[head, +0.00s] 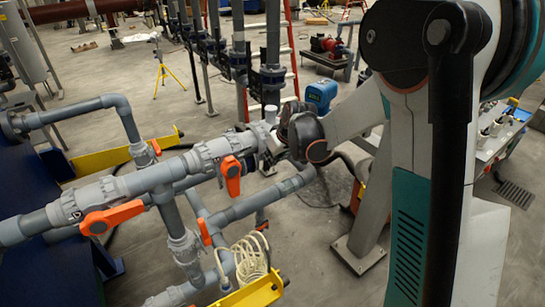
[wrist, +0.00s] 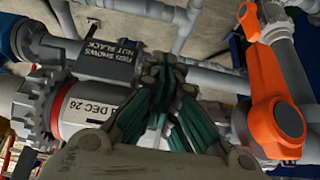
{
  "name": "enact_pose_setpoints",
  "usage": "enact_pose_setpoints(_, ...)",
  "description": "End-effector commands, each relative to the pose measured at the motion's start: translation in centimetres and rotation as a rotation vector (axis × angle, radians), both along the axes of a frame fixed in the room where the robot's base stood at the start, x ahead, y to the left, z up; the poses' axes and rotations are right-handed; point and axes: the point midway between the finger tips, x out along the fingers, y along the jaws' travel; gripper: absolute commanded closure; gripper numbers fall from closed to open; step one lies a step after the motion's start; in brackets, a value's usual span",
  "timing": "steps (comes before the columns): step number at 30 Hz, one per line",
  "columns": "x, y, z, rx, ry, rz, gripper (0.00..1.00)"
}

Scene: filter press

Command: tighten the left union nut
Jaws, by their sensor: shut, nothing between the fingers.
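In the wrist view, a grey toothed union nut (wrist: 32,112) sits on the pipe at the left. I cannot tell surely which nut this is in the head view. My gripper (wrist: 165,72) has its green-sided fingers shut and empty, to the right of the nut and apart from it. The fingers hide part of the pipe. In the head view my gripper is mostly hidden by my dark wrist, near the far end of the grey pipe run.
A dark tag (wrist: 118,52) reads "RED SHOWS NUT SLACK". An orange valve handle (wrist: 275,110) stands close at the right in the wrist view. The head view shows more orange handles (head: 112,217) on the grey pipes, and a yellow bracket (head: 250,292) with a coiled hose.

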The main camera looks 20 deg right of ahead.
Motion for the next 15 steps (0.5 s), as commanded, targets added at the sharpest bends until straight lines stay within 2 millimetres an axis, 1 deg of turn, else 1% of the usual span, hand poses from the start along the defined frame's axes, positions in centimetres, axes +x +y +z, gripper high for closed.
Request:
enact_pose_setpoints(5,0.0,0.0,-0.5,0.007,-0.022,0.001,1.00)
enact_pose_setpoints(15,0.4,0.2,-2.8,0.066,-0.199,0.001,1.00)
